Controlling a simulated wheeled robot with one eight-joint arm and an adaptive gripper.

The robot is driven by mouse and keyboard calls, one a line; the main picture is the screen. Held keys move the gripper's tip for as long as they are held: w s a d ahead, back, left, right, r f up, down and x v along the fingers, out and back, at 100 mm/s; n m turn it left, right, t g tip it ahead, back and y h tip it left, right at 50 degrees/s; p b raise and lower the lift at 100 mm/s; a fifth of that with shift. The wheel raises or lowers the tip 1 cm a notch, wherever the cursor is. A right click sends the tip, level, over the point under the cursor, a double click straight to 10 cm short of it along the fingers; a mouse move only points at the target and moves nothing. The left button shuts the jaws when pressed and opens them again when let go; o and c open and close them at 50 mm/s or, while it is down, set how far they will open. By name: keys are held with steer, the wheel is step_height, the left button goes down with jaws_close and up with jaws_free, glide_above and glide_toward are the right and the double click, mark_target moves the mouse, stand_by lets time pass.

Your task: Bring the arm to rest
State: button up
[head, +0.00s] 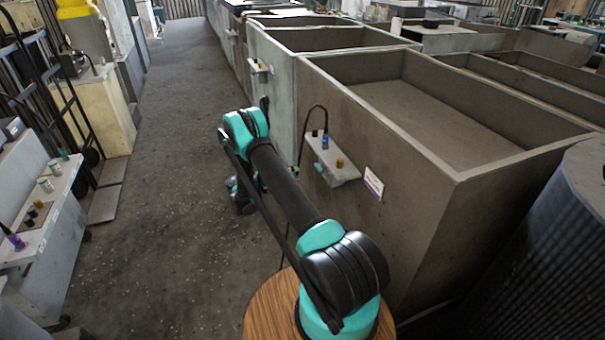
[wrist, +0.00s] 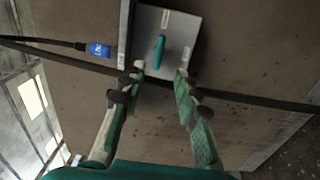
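My gripper (wrist: 160,73) shows in the wrist view with its two green and dark fingers apart and nothing held between them. Beyond the fingertips is a light grey panel (wrist: 178,22) with a teal handle (wrist: 159,52). In the head view my arm (head: 283,185) rises from a round wooden-topped base, bends at a teal elbow and drops on the far side. The end of the arm (head: 243,196) hangs low over the aisle beside the large bin; the fingers cannot be made out there.
A large brown bin (head: 415,135) stands close on the right, with a small shelf (head: 333,165) on its side. A blue connector (wrist: 98,50) on a black cable shows in the wrist view. The aisle floor (head: 170,190) is clear. A bench (head: 45,225) and hand truck (head: 50,90) stand left.

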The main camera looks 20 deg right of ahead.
steer(key=shift+a, duration=0.65)
steer(key=shift+r, duration=0.1)
steer(key=s+d+r+n+y, duration=0.1)
steer(key=d+r+y, duration=0.1)
steer(key=r, duration=0.3)
steer(key=s+d+r+y, duration=0.1)
steer(key=r+y, duration=0.2)
steer(key=r, duration=0.2)
steer(key=s+r+t+y, duration=0.1)
steer(key=s+r+y, duration=0.4)
steer(key=s, duration=0.5)
steer(key=s+a+t+y, duration=0.1)
steer(key=s+a+y, duration=0.1)
steer(key=s, duration=0.6)
steer(key=s+a+r+y, duration=0.1)
steer(key=s+a+y, duration=0.2)
steer(key=s, duration=0.6)
steer(key=s+a+m+t+y, duration=0.1)
steer(key=s+a+y, duration=0.2)
steer(key=s+a, duration=0.2)
steer(key=s, duration=0.3)
steer(key=shift+s+a+r+t, duration=0.2)
steer(key=shift+a+t, duration=0.1)
steer(key=shift+a, duration=0.1)
